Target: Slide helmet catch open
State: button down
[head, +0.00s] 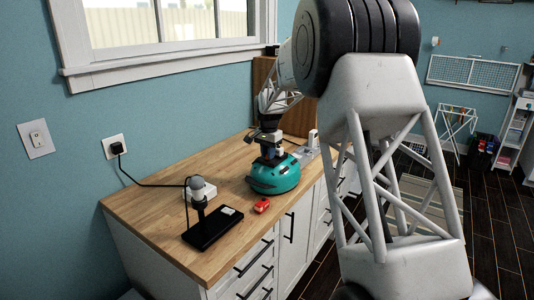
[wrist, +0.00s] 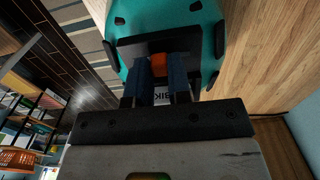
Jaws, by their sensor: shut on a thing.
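A teal helmet (head: 275,179) sits on the wooden counter in the head view. It also fills the top middle of the wrist view (wrist: 190,18), with dark slots and a dark plate on its surface. An orange catch (wrist: 178,63) shows on the dark plate. My gripper (head: 268,156) reaches down onto the helmet from above. In the wrist view its blue fingers (wrist: 162,68) are at the orange catch and shut on it. The fingers hide part of the catch, so how far it is slid cannot be told.
A small red object (head: 262,205) lies on the wooden counter (head: 160,205) in front of the helmet. A pale object (head: 308,147) stands behind the helmet. The counter's front edge is close.

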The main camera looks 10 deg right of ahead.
jog(key=shift+s+d, duration=0.7)
dwell(1.1)
jog(key=c, duration=1.2)
grip_release()
jog(key=shift+c, duration=0.2)
jog(key=shift+r, duration=0.15)
jog(key=shift+r, duration=2.85)
